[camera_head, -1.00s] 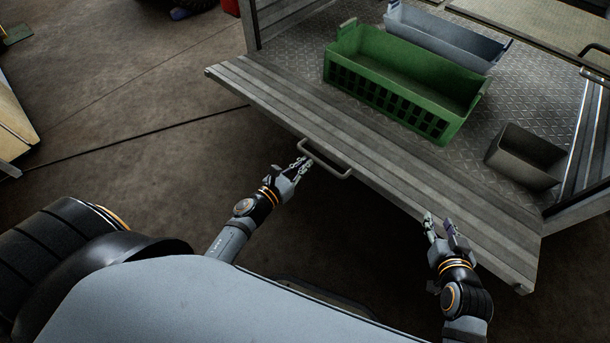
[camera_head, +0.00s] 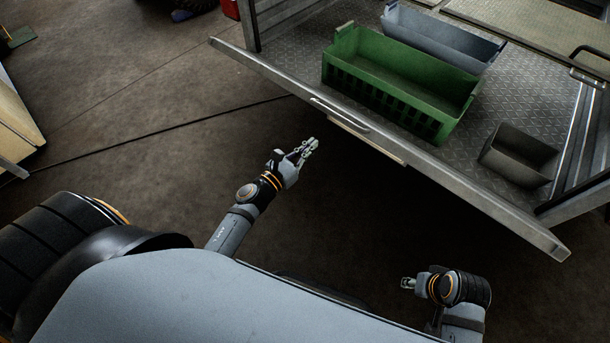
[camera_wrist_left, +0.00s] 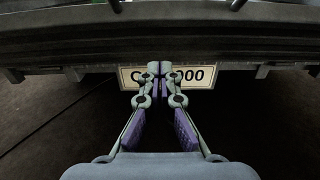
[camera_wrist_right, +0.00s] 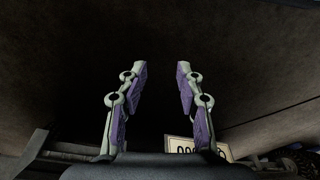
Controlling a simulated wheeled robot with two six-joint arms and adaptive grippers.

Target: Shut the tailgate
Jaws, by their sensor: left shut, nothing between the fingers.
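The grey metal tailgate (camera_head: 470,195) shows in the head view as a narrow edge along the rear of the cargo bed (camera_head: 400,128), so it stands raised, close to upright. I cannot tell whether it is fully closed or latched. Its handle (camera_head: 340,115) lies along the outer top edge. My left gripper (camera_head: 309,147) is shut and empty, apart from the tailgate, just outside it below the handle. In the left wrist view its fingertips (camera_wrist_left: 166,68) meet in front of the number plate (camera_wrist_left: 206,78). My right gripper (camera_wrist_right: 157,72) is open and empty, low and clear of the tailgate.
A green crate (camera_head: 385,100), a blue-grey bin (camera_head: 440,40) and a dark grey box (camera_head: 518,155) stand in the bed. A fixed post (camera_head: 250,25) rises at the bed's left corner. The concrete floor (camera_head: 150,120) behind the tailgate is clear.

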